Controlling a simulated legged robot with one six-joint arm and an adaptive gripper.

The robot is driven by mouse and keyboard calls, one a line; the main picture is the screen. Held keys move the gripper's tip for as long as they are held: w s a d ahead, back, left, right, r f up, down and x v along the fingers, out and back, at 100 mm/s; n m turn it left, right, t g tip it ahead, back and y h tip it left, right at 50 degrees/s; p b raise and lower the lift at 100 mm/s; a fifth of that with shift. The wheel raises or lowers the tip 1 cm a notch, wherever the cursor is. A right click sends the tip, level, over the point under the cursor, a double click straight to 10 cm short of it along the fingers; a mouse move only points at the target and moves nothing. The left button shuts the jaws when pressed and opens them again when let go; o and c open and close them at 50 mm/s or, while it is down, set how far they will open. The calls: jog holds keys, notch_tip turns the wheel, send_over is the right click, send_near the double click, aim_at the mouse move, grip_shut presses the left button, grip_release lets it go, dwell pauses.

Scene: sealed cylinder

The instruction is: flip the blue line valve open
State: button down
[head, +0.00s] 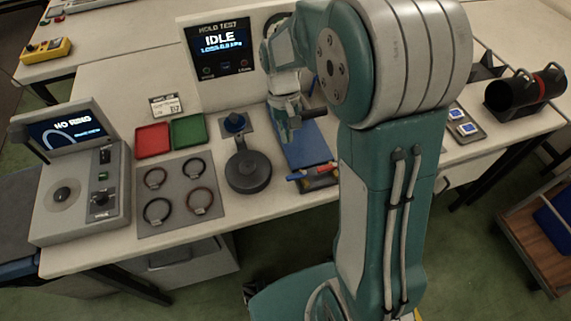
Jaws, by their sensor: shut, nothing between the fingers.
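The gripper is shut and empty. Its fingertips are small in view, and my arm hides part of the bench on the right.
The hold test panel (219,47) at the back reads IDLE. Red (152,141) and green (188,132) trays and a grey mat (180,225) with several rings lie to the left. A console (75,185) reads NO RING. Small coloured items (314,176) lie near the front edge.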

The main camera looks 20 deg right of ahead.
aim_at(297, 176)
jog(key=x, duration=1)
jog(key=shift+a, duration=0.15)
